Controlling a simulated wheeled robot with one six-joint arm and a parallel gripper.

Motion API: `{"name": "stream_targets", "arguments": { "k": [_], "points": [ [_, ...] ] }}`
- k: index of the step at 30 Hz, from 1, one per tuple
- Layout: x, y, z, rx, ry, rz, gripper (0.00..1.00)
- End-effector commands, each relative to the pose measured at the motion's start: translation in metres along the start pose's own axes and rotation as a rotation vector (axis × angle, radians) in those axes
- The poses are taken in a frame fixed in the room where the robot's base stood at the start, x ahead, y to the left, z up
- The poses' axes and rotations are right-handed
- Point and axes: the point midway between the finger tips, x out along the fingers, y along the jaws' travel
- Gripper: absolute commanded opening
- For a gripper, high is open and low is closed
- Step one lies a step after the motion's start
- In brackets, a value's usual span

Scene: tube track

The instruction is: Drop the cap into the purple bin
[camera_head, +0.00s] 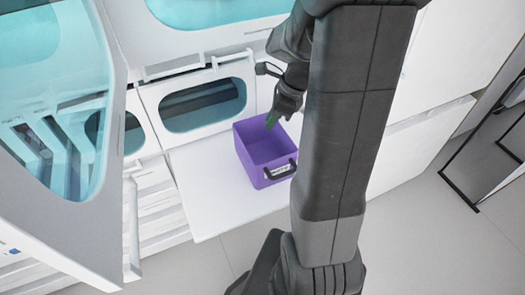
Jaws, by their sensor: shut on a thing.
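The purple bin (258,149) stands on a white shelf with its open top facing up and a dark handle on its front wall. My gripper (275,113) is over the bin's back right part, pointing down. It is shut on a small dark green thing, which looks like the cap (271,121). The cap shows at the fingertips, above the bin's opening or just at its rim; I cannot tell its exact height. My arm hides part of the bin's right side.
The white shelf (207,190) has free room left of the bin. An open white door with a blue window (62,110) stands at the left. White panels with oval windows (203,105) rise behind the bin. A dark frame (462,160) stands on the floor at the right.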

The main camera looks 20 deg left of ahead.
Motion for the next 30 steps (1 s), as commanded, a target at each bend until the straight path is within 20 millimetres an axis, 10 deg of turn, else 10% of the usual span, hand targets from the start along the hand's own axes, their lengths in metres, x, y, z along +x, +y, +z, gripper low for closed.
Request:
{"name": "stream_targets", "arguments": {
  "k": [12,24,25,30],
  "points": [
    [0.044,0.000,-0.018,0.000,0.000,0.000,0.00],
    [0.048,0.000,-0.020,0.000,0.000,0.000,0.00],
    [0.048,0.000,-0.020,0.000,0.000,0.000,0.20],
    [0.048,0.000,-0.020,0.000,0.000,0.000,0.41]
  ]
}}
